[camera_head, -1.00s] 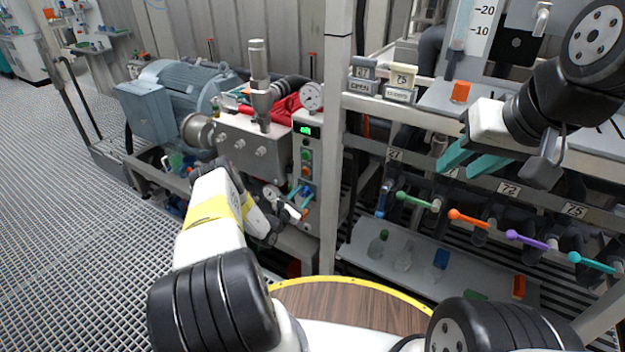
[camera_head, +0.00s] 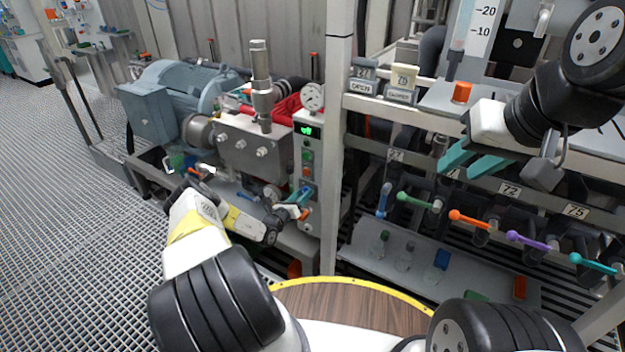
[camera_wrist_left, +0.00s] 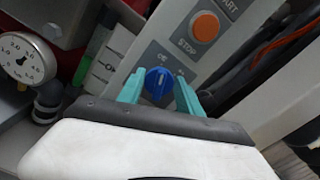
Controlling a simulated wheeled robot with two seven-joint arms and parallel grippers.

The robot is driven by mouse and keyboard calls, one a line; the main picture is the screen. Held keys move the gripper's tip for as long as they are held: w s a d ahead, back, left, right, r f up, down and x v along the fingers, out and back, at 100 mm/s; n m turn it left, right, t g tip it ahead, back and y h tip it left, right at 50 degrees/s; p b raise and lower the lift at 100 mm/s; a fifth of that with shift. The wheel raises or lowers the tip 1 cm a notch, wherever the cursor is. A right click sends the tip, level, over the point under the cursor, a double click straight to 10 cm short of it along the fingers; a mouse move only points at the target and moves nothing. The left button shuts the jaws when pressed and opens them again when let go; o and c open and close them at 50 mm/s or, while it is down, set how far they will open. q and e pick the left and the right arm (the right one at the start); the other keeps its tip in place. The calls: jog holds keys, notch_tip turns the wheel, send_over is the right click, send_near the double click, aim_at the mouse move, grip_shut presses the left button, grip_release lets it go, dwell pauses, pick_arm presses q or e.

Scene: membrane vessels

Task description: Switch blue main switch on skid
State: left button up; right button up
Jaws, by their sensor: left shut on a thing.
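The blue main switch (camera_wrist_left: 158,82) is a round knob with a pale line, low on the grey control panel (camera_wrist_left: 185,60) of the skid. In the left wrist view it sits between the teal fingers of my left gripper (camera_wrist_left: 159,92), which is shut on it. In the head view my left gripper (camera_head: 299,202) is at the lower part of the panel (camera_head: 307,155), and the knob is hard to make out there. My right gripper (camera_head: 470,162) is open and empty, in front of the rack on the right.
An orange stop button (camera_wrist_left: 205,26) is above the switch. A pressure gauge (camera_wrist_left: 27,58) is left of the panel. The rack post (camera_head: 336,140) stands just right of the panel. Coloured valve handles (camera_head: 470,217) line the rack. A round wooden table (camera_head: 350,305) is in front.

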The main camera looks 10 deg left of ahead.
pick_arm(q)
jog(key=shift+a+n, duration=0.1)
jog(key=shift+n, duration=0.5)
jog(key=o, duration=1.3)
jog(key=shift+o, duration=0.2)
jog(key=v, duration=0.8)
